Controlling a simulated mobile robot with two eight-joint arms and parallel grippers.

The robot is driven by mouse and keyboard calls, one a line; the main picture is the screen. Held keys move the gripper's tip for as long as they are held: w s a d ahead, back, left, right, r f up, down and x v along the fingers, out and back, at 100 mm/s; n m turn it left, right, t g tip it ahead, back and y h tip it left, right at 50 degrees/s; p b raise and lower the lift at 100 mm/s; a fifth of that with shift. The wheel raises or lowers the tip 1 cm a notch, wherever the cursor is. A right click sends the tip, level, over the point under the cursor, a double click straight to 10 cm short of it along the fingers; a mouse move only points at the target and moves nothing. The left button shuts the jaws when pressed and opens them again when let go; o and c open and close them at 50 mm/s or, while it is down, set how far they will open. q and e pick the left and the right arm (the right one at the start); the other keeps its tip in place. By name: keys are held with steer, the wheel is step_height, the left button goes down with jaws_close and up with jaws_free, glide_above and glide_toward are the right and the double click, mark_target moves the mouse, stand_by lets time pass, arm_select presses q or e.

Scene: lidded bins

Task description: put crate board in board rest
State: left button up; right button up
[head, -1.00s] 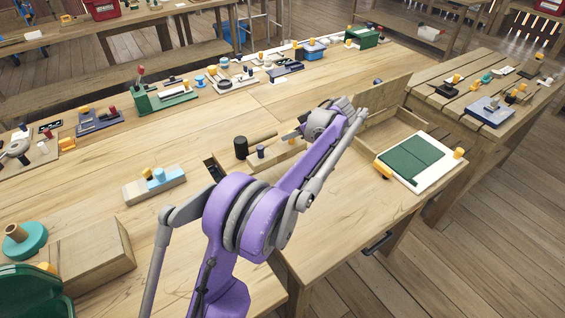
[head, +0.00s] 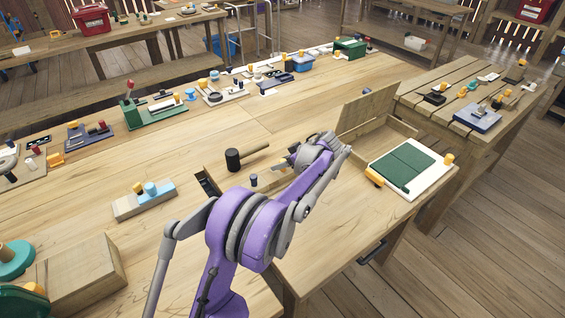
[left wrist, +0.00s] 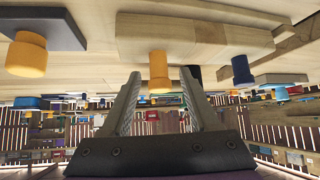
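A wooden block with a yellow knob (left wrist: 158,66) shows in the left wrist view, straight beyond my left gripper (left wrist: 160,80). The two fingers are open, with clear gaps beside the knob and nothing visibly held. A dark blue knob (left wrist: 241,68) stands to the right there; in the head view it (head: 254,180) is left of my left gripper (head: 286,164). My arm hides much of this spot. A wooden panel (head: 367,107) stands upright at a shallow wooden box (head: 395,129). I cannot tell which pieces are the crate board and board rest. My right gripper is not in view.
A black-headed mallet (head: 233,160) lies behind the gripper. A white tray with a green panel (head: 404,165) lies right. A block with yellow and blue knobs (head: 145,200) is left. Several small fixtures line the table's back.

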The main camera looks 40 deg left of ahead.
arm_select(q)
steer(key=v, duration=1.2)
steer(key=s+d+f+m+t+h, duration=0.1)
steer(key=s+d+f+m+h, duration=0.2)
steer(key=s+d+m, duration=0.3)
steer(key=s+d+f+m+t+h, duration=0.2)
steer(key=s+d+m, duration=0.4)
steer(key=s, duration=0.8)
steer(key=s+d+f+m+t+h, duration=0.2)
steer(key=s+d+f+m+h, duration=0.2)
steer(key=s+d, duration=0.3)
steer(key=shift+s+d+f+m, duration=0.1)
steer(key=shift+s+m, duration=0.35)
steer(key=shift+s, duration=0.6)
steer(key=shift+s+d+f+m, duration=0.15)
steer(key=shift+s+m, duration=0.3)
steer(key=shift+s, duration=0.55)
steer(key=shift+r, duration=0.1)
steer(key=shift+c, duration=0.7)
steer(key=shift+a, duration=0.1)
steer(key=shift+c, duration=0.2)
